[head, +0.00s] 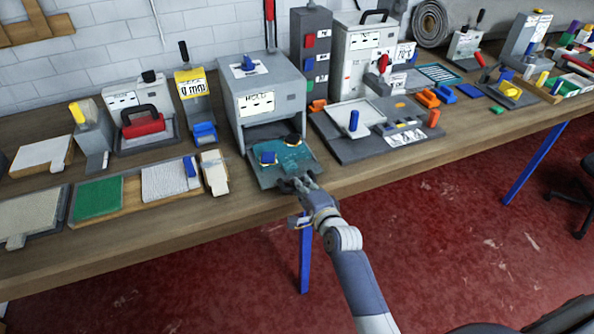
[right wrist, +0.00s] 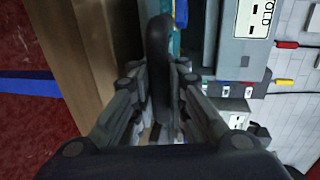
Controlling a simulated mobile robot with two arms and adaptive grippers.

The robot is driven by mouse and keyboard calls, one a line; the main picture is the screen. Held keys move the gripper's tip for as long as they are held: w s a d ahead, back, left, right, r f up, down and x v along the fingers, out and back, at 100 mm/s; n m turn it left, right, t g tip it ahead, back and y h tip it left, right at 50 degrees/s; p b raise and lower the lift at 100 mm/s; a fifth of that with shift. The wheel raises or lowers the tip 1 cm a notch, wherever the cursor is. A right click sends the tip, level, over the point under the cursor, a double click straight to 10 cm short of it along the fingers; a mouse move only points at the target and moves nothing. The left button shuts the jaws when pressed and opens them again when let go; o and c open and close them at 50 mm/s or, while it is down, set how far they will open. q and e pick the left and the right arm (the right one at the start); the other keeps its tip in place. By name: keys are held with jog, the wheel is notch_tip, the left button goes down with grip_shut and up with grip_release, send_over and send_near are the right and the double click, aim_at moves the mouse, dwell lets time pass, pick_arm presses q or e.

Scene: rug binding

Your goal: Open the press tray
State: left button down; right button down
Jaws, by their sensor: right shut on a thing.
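The press (head: 262,98) is a grey box with a label and a dark opening low on its front. Its teal-topped tray (head: 290,158) sticks out of that opening toward the table's front edge, with small blue and dark pieces on it. My right gripper (head: 299,186) is at the tray's front edge. In the right wrist view, the right gripper (right wrist: 160,90) is shut on a dark upright handle (right wrist: 159,50), which runs between its fingers. The gripper partly hides the handle in the head view. My left gripper is not in view.
A white block (head: 214,172) lies just left of the tray, near the front edge. A grey board (head: 350,153) with a white tray and blue knob stands to the right. The wooden bench (head: 150,228) is bare along its front, with open floor before it.

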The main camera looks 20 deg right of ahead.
jog(key=shift+s, duration=0.55)
jog(key=c, duration=1.6)
grip_release()
jog(key=v, duration=1.2)
jog(key=shift+r, duration=0.1)
